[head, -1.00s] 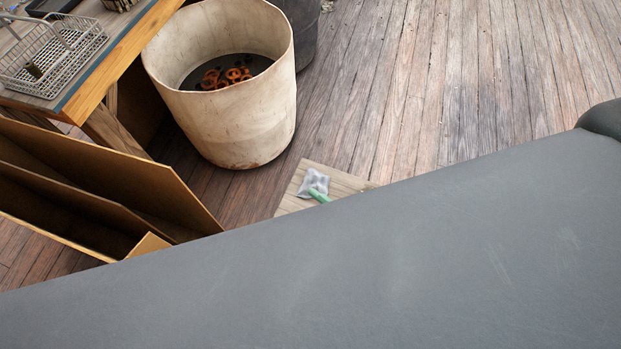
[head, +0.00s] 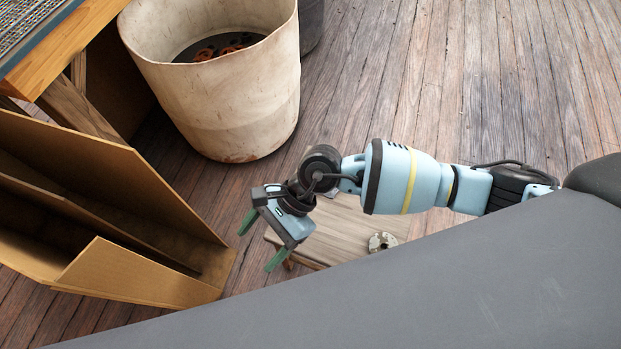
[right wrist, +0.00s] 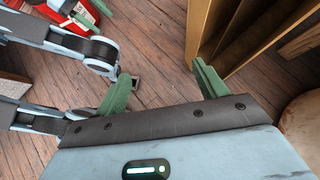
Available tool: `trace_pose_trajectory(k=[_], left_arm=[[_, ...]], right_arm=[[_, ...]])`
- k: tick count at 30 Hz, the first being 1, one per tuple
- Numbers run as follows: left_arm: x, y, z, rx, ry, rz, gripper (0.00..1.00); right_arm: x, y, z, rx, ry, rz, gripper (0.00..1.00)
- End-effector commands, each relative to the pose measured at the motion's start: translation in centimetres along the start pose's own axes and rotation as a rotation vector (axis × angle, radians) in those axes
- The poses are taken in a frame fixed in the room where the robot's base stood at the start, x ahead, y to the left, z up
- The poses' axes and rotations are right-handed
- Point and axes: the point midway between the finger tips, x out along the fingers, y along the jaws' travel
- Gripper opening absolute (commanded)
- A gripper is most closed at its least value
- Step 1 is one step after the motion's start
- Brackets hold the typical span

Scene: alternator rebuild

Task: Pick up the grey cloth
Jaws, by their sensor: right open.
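The grey cloth does not show in either current view. A pale wooden stool-like top (head: 335,235) shows under my right arm, and part of it is hidden by the arm and by the grey surface in front. My right gripper (head: 262,240) is open and empty, just left of this top, with its two green fingers pointing down and left.
A small metal part (head: 381,241) lies on the wooden top. A large off-white bin (head: 225,110) stands behind the gripper. An open cardboard box (head: 140,275) is to the left, below a workbench edge (head: 80,40). Plank floor at the right back is clear.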

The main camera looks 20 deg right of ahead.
Motion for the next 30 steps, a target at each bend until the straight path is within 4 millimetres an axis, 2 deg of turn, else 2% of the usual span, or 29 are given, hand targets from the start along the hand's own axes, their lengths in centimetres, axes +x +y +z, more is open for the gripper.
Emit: trace_pose_trajectory(k=[1, 6, 9, 12, 15, 19, 24, 30], left_arm=[[1.2, -0.1, 0.7, -0.001, -0.005, 0.001, 0.52], [3.2, -0.3, 1.3, 0.000, -0.004, 0.001, 0.52], [4.1, -0.4, 1.5, 0.000, -0.002, 0.001, 0.52], [4.7, -0.5, 1.8, 0.000, -0.006, 0.001, 0.52], [5.0, -0.5, 2.0, 0.001, -0.010, 0.001, 0.52], [5.1, -0.5, 2.0, 0.001, -0.009, 0.001, 0.52], [5.1, -0.6, 1.9, 0.002, -0.008, 0.001, 0.52], [5.5, -0.6, 2.3, 0.003, -0.013, 0.002, 0.52]], right_arm=[[-0.5, -1.0, -3.3, -0.094, 0.124, 0.017, 0.71], [-5.2, -4.2, -11.7, -0.356, 0.515, 0.100, 0.71], [-8.5, -6.0, -15.2, -0.452, 0.704, 0.149, 0.71], [-11.4, -7.3, -17.4, -0.509, 0.841, 0.188, 0.71], [-13.3, -8.0, -18.6, -0.539, 0.924, 0.213, 0.71], [-14.3, -8.4, -19.0, -0.553, 0.963, 0.225, 0.71], [-14.2, -8.4, -19.2, -0.553, 0.963, 0.225, 0.71], [-13.0, -8.4, -20.8, -0.551, 0.962, 0.225, 0.71]])
